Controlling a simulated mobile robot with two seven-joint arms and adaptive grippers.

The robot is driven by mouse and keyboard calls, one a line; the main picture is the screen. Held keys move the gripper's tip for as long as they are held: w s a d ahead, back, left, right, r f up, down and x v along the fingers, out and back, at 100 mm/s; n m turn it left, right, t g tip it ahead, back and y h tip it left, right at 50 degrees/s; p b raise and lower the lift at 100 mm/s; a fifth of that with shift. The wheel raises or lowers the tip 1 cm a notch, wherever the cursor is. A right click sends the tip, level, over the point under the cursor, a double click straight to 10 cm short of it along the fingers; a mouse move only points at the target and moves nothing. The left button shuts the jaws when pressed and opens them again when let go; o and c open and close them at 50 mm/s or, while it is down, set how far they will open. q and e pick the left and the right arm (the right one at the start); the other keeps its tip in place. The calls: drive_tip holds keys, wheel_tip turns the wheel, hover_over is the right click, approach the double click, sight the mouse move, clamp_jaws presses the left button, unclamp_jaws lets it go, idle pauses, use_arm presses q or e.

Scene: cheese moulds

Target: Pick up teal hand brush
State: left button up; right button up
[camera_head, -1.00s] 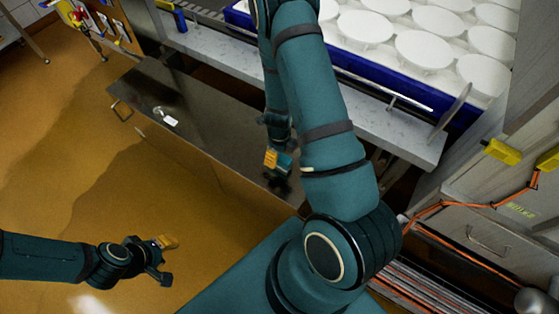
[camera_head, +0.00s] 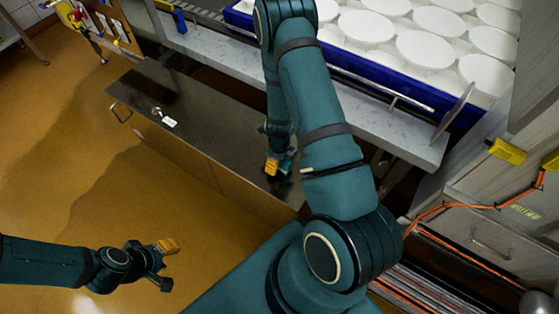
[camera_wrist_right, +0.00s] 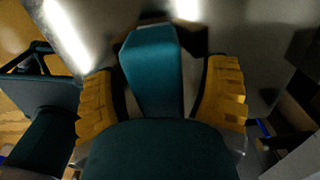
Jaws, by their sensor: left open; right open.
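The teal hand brush (camera_wrist_right: 153,70) shows in the right wrist view as a teal block between my right gripper's two yellow finger pads. My right gripper (camera_wrist_right: 160,103) is open around it, with a dark gap visible at each side of the block. The palm side of the gripper hides the near end of the brush. In the head view my right gripper (camera_head: 279,165) is low over the dark metal bench top (camera_head: 205,130), and the brush is mostly hidden there. My left gripper (camera_head: 165,264) is open and empty above the brown floor at lower left.
A blue tray (camera_head: 385,83) of white round moulds (camera_head: 424,48) stands on the grey counter behind the bench. A small white item (camera_head: 169,122) lies on the bench's left part. Drawers and orange cables (camera_head: 470,203) are at the right. The bench's middle is clear.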

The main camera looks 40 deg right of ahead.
drive_tip(key=shift+f, duration=0.2)
drive_tip(key=shift+c, duration=0.2)
clamp_jaws()
wheel_tip(320, 180, up, 11)
drive_tip(key=p, duration=0.3)
drive_tip(key=shift+f, duration=0.2)
